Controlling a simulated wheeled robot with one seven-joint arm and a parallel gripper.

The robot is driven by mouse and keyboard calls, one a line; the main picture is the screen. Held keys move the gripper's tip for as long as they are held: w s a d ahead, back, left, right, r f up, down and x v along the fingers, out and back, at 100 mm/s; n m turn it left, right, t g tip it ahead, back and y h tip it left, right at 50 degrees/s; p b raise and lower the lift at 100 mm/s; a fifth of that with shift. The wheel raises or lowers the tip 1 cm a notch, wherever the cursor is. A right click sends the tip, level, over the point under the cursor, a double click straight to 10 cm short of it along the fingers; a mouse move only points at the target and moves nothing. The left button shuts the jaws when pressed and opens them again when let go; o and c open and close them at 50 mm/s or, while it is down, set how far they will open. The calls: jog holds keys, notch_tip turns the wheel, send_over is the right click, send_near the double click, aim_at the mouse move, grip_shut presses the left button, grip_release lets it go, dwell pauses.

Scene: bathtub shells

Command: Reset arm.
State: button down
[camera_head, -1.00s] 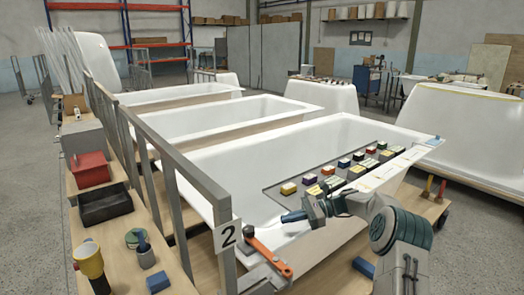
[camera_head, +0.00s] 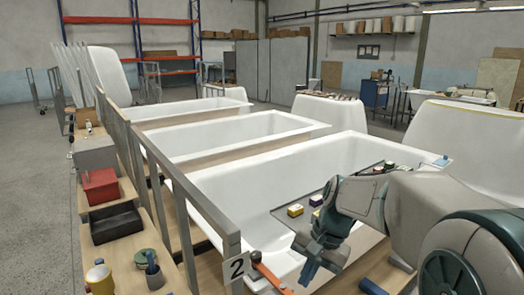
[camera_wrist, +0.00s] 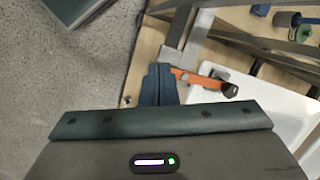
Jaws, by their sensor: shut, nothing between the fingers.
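My gripper (camera_head: 308,273) points downward at the near end of the front white bathtub shell (camera_head: 205,185), beside the grey frame. In the wrist view my gripper (camera_wrist: 158,78) is shut, with its dark blue fingers together and nothing between them. My arm is bent and fills the lower right of the head view. An orange-handled tool (camera_head: 270,277) lies at the frame's corner, to the left of the fingertips. In the wrist view the orange-handled tool (camera_wrist: 203,81) shows just past the fingers; I cannot tell the gap.
A grey tray (camera_head: 285,212) with several coloured blocks lies across the tub, partly hidden by my arm. A side bench holds a red bin (camera_head: 100,187) and a black bin (camera_head: 116,223).

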jog(key=s+d+r+n+t+h+p, duration=0.1)
jog(key=s+d+n, duration=0.4)
jog(key=s, duration=0.9)
jog(key=shift+n+t+h+p, duration=0.3)
jog(key=shift+t+h+p, duration=0.3)
jog(key=shift+t+h, duration=0.45)
jog(key=shift+d, duration=0.1)
